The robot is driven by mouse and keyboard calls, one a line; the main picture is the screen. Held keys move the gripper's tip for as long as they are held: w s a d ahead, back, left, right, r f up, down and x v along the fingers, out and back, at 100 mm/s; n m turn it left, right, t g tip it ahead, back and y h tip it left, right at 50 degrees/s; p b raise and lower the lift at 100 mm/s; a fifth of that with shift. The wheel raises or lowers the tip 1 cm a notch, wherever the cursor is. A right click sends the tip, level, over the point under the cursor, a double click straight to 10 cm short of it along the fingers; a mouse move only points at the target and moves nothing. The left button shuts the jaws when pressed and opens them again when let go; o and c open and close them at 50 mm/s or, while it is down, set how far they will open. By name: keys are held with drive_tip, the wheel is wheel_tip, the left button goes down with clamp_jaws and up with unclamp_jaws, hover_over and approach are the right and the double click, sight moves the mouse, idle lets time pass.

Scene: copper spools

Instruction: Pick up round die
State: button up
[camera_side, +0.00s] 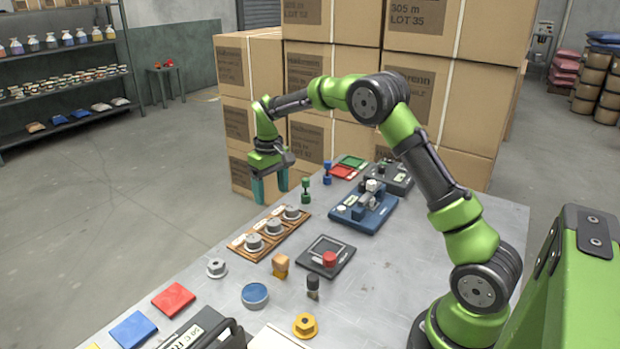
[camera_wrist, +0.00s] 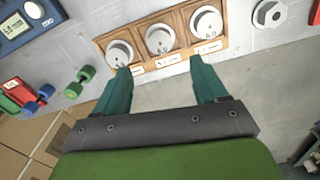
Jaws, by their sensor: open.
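A wooden rack (camera_side: 240,242) near the table's far left edge holds three grey round metal pieces in a row: a near one (camera_side: 254,243), a middle one (camera_side: 273,227) and a far one (camera_side: 291,212). Small labels on the rack are too small to read, so I cannot tell which piece is the round die. The rack (camera_wrist: 180,66) also shows at the top of the wrist view. A loose grey flanged piece (camera_side: 217,267) lies on the table beside the rack.
Green (camera_side: 305,190) and blue (camera_side: 327,172) spool-shaped pieces stand right of the rack. A blue device (camera_side: 364,210) and a dark tray with a red knob (camera_side: 329,260) lie farther right. Stacked cartons (camera_side: 340,90) rise behind the table. Open floor lies left of the table edge.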

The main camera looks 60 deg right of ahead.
sight(273, 221)
wheel_tip(273, 221, down, 9)
drive_tip(key=shift+a+f, duration=0.1)
idle(0.4)
drive_tip(key=shift+c, duration=0.3)
